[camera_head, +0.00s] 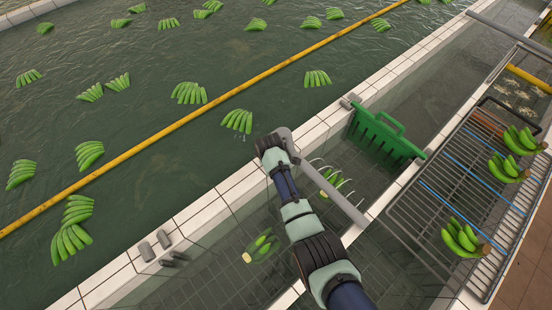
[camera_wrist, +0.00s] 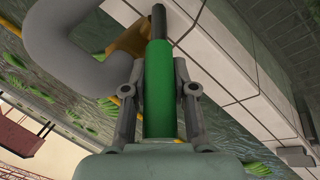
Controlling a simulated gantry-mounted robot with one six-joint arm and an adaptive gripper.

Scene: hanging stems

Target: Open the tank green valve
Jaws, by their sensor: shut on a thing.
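The green valve handle (camera_wrist: 158,95) is a straight green lever with a dark stem at its far end. It runs up the middle of the wrist view, between the two grey fingers of my gripper (camera_wrist: 157,75), which is shut on it. A brass-coloured valve body (camera_wrist: 128,45) sits at the lever's upper left, next to a thick grey bent pipe (camera_wrist: 62,50). In the head view my gripper (camera_head: 266,146) is at the tank's tiled edge beside the grey pipe (camera_head: 315,172). The lever is hidden there.
The large tank (camera_head: 130,130) holds floating green banana bunches and a yellow pole (camera_head: 200,112). A green gate (camera_head: 382,138) stands in the channel at right. A metal rack (camera_head: 470,190) with bananas is farther right. The white tiled wall (camera_head: 215,198) runs close under my arm.

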